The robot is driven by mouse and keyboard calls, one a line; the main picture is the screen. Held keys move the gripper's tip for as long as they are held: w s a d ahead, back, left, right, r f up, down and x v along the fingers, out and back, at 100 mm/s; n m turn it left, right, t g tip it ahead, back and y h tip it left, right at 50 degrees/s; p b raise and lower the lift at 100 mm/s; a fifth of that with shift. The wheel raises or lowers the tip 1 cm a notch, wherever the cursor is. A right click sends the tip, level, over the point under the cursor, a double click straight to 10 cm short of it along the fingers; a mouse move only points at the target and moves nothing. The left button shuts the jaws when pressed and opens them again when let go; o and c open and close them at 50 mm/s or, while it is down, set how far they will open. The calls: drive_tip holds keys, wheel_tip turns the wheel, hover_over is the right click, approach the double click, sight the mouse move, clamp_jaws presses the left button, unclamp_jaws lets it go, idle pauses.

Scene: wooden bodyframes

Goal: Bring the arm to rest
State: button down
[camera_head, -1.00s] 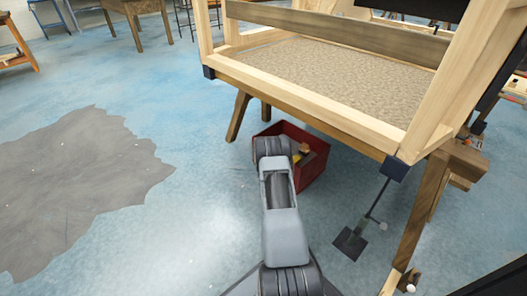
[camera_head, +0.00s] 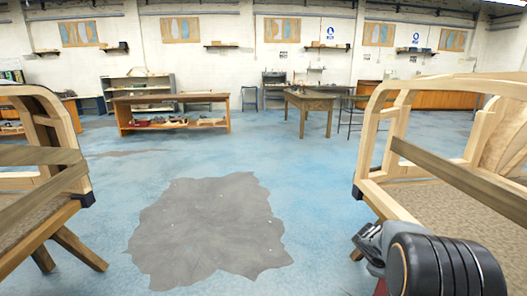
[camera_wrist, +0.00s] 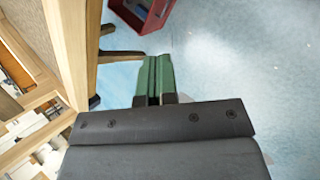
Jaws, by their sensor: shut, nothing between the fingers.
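My gripper shows in the wrist view, its green fingers (camera_wrist: 153,80) shut together with nothing between them. It hangs over the blue floor, beside a wooden frame (camera_wrist: 70,45) at the left of that view. In the head view part of my arm (camera_head: 430,262) is at the lower right, in front of the right wooden bodyframe (camera_head: 405,150). The gripper itself cannot be made out in the head view. A red crate (camera_wrist: 150,12) stands on the floor at the top of the wrist view.
Another wooden bodyframe (camera_head: 45,160) stands at the left. A grey patch (camera_head: 210,228) lies on open blue floor between the two frames. A workbench with a lower shelf (camera_head: 170,108) and a wooden table (camera_head: 310,106) stand farther back.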

drive_tip(key=s+a+r+m+t+y+p, duration=0.1)
drive_tip(key=s+a+r+m+y+p, duration=0.1)
drive_tip(key=s+a+r+p, duration=0.3)
drive_tip(key=s+a+r+m+y+p, duration=0.2)
drive_tip(key=s+a+r+p, duration=0.3)
drive_tip(key=a+r, duration=0.5)
drive_tip(key=s+a+r+m+t+y+p, duration=0.1)
drive_tip(key=s+a+r+m+y+p, duration=0.2)
drive_tip(key=s+a+r+p, duration=0.2)
drive_tip(key=s+a+r, duration=0.1)
drive_tip(key=a+r, duration=0.2)
drive_tip(key=r, duration=0.3)
drive_tip(key=shift+s+r+m+t+p, duration=0.3)
drive_tip(key=shift+s+r+m+p, duration=0.05)
drive_tip(key=shift+s+m, duration=0.05)
drive_tip(key=shift+a, duration=0.1)
